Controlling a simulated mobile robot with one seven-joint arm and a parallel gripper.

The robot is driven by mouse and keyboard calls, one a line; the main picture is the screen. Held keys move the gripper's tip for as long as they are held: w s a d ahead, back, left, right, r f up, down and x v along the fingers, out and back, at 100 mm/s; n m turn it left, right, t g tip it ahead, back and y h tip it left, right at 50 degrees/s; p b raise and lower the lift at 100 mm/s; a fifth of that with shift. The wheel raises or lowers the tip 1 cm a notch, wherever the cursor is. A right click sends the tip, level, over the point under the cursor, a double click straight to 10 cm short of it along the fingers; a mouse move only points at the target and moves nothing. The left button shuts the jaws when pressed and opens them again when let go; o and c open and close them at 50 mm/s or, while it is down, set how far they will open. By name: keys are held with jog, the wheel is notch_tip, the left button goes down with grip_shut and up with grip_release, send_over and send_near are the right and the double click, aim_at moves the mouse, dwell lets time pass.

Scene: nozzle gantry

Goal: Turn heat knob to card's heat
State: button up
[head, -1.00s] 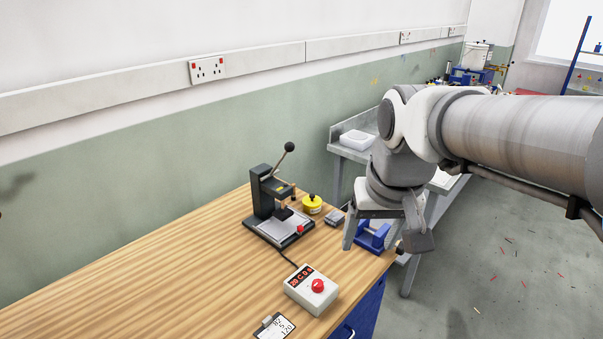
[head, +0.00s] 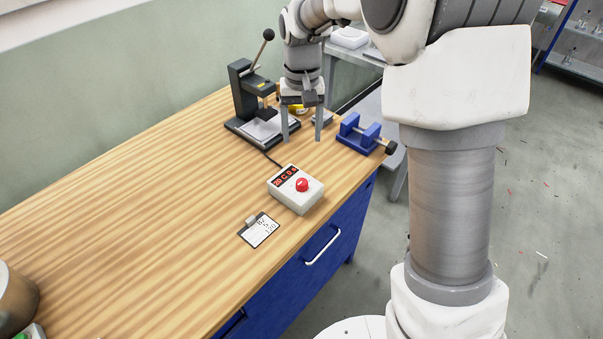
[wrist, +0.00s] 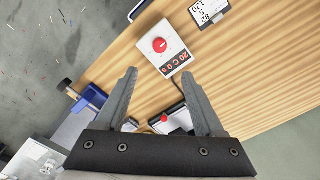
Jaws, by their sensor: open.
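The heat knob looks to be the red round knob (head: 302,185) on top of a white control box (head: 303,202). The box's red-lit display (head: 286,176) seems to read 20 C 0 s. In the wrist view the knob (wrist: 159,45) sits just beyond my fingertips. The card (head: 259,230) lies on a dark clipboard left of the box, with small print that seems to include 120. It is partly cut off in the wrist view (wrist: 208,10). My gripper (head: 302,139) points down, open and empty, behind the box and apart from the knob.
A black lever press (head: 241,90) stands behind the box, joined to it by a cable. A blue vice (head: 358,134) stands to the right near the bench edge. A yellow item (head: 298,109) is partly hidden behind my gripper. The wooden bench (head: 130,200) is clear to the left.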

aim_at(302, 182)
notch_tip(302, 182, down, 15)
jog(key=shift+f, duration=0.1)
dwell(0.4)
grip_shut()
